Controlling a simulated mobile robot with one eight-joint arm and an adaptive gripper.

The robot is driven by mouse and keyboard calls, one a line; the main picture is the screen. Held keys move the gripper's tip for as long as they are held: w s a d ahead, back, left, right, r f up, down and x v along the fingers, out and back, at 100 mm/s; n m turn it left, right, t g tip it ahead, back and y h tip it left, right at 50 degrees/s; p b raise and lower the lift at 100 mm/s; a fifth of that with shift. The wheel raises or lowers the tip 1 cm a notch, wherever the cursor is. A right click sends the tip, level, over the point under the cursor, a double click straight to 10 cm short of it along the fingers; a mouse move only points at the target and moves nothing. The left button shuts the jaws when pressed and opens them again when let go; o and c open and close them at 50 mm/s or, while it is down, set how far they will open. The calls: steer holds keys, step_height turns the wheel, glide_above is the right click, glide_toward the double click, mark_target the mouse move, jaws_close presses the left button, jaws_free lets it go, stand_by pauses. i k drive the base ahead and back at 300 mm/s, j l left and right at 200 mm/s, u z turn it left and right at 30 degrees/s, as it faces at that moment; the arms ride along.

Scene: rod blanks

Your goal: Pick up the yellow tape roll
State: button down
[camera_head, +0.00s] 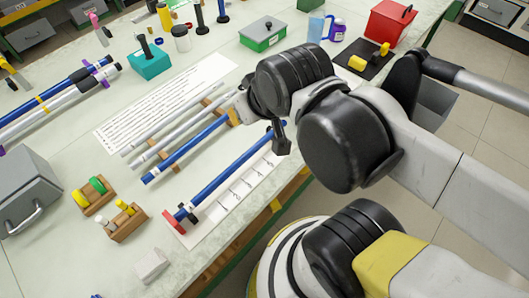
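A yellow roll (81,198) that looks like a tape roll stands beside a green roll (97,185) in a small wooden holder at the lower left of the bench. It is small in view, so its exact shape is hard to tell. My gripper (281,138) is over the middle of the bench, near the upper end of a blue rod (230,172). It is well to the right of the yellow roll and apart from it. My arm's black joints hide most of the gripper, and I cannot tell whether it is open or holds anything.
A second wooden holder (128,226) with yellow and white pieces stands close by. A grey box (25,190) is to the left, and a white block (151,265) is below. Several rods lie mid-bench. A black mat (378,66) holds yellow pieces at the upper right.

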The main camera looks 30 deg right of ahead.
mark_target(81, 197)
steer(key=u, duration=1.35)
